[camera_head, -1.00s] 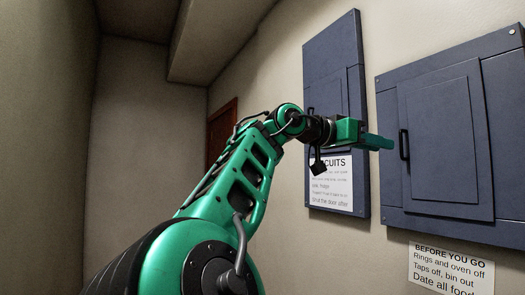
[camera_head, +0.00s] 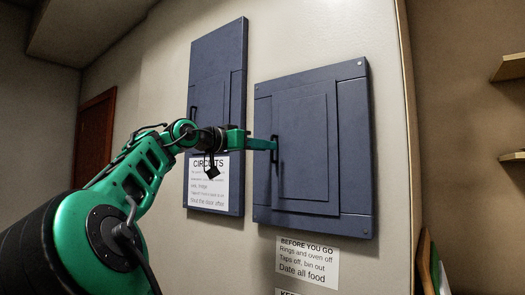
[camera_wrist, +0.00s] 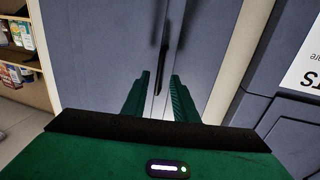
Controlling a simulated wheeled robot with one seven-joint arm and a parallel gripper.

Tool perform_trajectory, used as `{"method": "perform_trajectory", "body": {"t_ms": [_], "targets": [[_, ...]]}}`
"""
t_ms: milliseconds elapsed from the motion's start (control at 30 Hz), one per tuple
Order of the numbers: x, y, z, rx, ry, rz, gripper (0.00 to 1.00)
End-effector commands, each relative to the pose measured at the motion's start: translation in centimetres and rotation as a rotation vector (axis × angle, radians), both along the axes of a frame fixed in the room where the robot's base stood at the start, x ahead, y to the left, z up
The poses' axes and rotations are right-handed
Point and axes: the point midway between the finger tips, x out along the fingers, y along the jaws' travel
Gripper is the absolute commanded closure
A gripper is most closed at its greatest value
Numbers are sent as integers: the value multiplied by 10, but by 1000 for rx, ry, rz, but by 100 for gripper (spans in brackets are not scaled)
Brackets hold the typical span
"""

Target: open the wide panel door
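The wide blue-grey panel (camera_head: 355,160) is on the wall right of centre in the head view. Its door (camera_head: 308,150) looks closed, with a dark upright bar handle (camera_head: 275,158) along its left edge. My green gripper (camera_head: 273,144) reaches this handle from the left, its fingertips at the handle's upper part. In the wrist view my two fingers (camera_wrist: 160,78) stand apart, and the dark handle (camera_wrist: 165,45) shows between and just beyond them. I cannot tell whether either finger touches it.
A narrow tall panel (camera_head: 218,75) with its own handle and a circuits notice (camera_head: 208,183) is left of the wide panel, behind my wrist. A before-you-go notice (camera_head: 307,262) hangs below. Wall shelves (camera_head: 510,67) are at far right. A reddish door (camera_head: 95,140) is at far left.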

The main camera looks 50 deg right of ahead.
Motion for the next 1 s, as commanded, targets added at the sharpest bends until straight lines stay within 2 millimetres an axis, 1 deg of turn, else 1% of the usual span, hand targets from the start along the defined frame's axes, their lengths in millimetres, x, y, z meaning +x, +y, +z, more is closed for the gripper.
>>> {"method": "perform_trajectory", "body": {"t_ms": [100, 200, 500, 533, 567, 600, 633, 1000], "targets": [[-1, -12, 0, 2, 0, 0, 74], [-2, -16, 0, 1, 0, 0, 74], [-2, -18, 0, 0, 0, 1, 74], [-2, -18, 0, 0, 0, 1, 78], [-2, -18, 0, 0, 0, 1, 86], [-2, -18, 0, 0, 0, 1, 95], [-2, -18, 0, 0, 0, 1, 100], [0, -17, 0, -1, 2, 4, 100]]}}
